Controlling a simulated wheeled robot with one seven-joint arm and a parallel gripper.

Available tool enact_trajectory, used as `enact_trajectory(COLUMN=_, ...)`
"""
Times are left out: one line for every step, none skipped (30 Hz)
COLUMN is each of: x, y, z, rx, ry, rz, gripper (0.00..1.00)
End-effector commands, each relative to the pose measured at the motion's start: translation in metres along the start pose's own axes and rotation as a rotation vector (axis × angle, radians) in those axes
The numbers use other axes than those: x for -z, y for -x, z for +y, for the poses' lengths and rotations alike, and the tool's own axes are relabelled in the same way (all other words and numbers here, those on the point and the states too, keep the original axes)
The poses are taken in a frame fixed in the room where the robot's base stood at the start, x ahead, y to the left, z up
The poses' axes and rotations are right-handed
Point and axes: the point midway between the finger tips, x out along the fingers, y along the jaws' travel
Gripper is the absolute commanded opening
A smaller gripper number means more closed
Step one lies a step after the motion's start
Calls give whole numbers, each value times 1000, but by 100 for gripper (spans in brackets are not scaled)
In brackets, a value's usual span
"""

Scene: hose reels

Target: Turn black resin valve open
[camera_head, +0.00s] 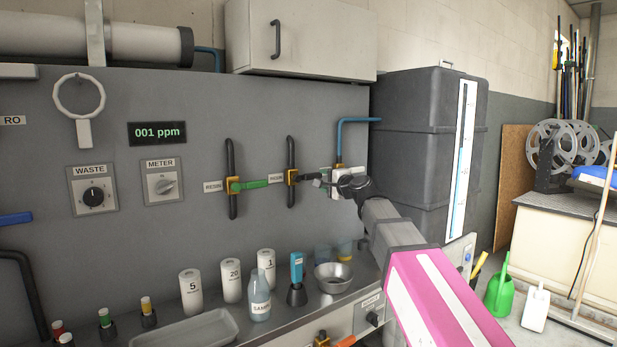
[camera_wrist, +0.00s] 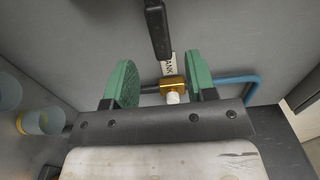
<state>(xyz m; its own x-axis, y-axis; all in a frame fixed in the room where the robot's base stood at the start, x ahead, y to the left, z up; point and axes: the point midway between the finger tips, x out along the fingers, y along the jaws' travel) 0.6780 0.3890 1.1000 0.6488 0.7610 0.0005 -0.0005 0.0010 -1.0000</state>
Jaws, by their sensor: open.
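The black resin valve (camera_head: 292,177) is the right one of two yellow-bodied valves on dark vertical pipes on the grey panel. Its black lever points right, across its pipe, with its free end near my gripper (camera_head: 326,181). In the wrist view the black lever (camera_wrist: 157,28) comes in from the top edge and ends just above the space between my fingers. My gripper is open, with its green pads (camera_wrist: 160,84) apart and nothing held. Behind the gap is a gold valve body (camera_wrist: 172,87) with a white end, beside a TANK label (camera_wrist: 168,64).
The other resin valve has a green lever (camera_head: 250,185) pointing right. A blue pipe (camera_head: 340,135) runs to the dark tank (camera_head: 415,140) at right. Below are a metal bowl (camera_head: 333,278), a sample bottle (camera_head: 260,298) and several white containers on the counter.

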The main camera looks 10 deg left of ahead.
Motion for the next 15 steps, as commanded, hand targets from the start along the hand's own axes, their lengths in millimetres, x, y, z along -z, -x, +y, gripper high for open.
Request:
enact_trajectory(x=1, y=-9, z=-1, rx=0, ry=0, rz=0, gripper=51)
enact_trajectory(x=1, y=-13, z=-1, rx=0, ry=0, rz=0, gripper=51)
enact_trajectory(x=2, y=-19, z=-1, rx=0, ry=1, rz=0, gripper=51)
enact_trajectory(x=2, y=-24, z=-1, rx=0, ry=1, rz=0, gripper=51)
enact_trajectory(x=2, y=-29, z=-1, rx=0, ry=1, rz=0, gripper=51)
enact_trajectory(x=2, y=-37, z=-1, rx=-1, ry=1, rz=0, gripper=51)
enact_trajectory(x=2, y=-42, z=-1, rx=-1, ry=1, rz=-1, gripper=51)
enact_trajectory(x=1, y=-48, z=-1, rx=-1, ry=1, rz=-1, gripper=51)
enact_trajectory(x=1, y=-55, z=-1, rx=-1, ry=1, rz=-1, gripper=51)
enact_trajectory(x=2, y=-61, z=0, rx=-1, ry=1, rz=-1, gripper=51)
enact_trajectory(x=2, y=-66, z=0, rx=-1, ry=1, rz=0, gripper=51)
enact_trajectory(x=2, y=-73, z=0, rx=-1, ry=1, rz=0, gripper=51)
enact_trajectory(x=2, y=-77, z=0, rx=-1, ry=1, rz=0, gripper=51)
enact_trajectory(x=2, y=-81, z=0, rx=-1, ry=1, rz=0, gripper=51)
enact_trajectory(x=2, y=-86, z=0, rx=-1, ry=1, rz=0, gripper=51)
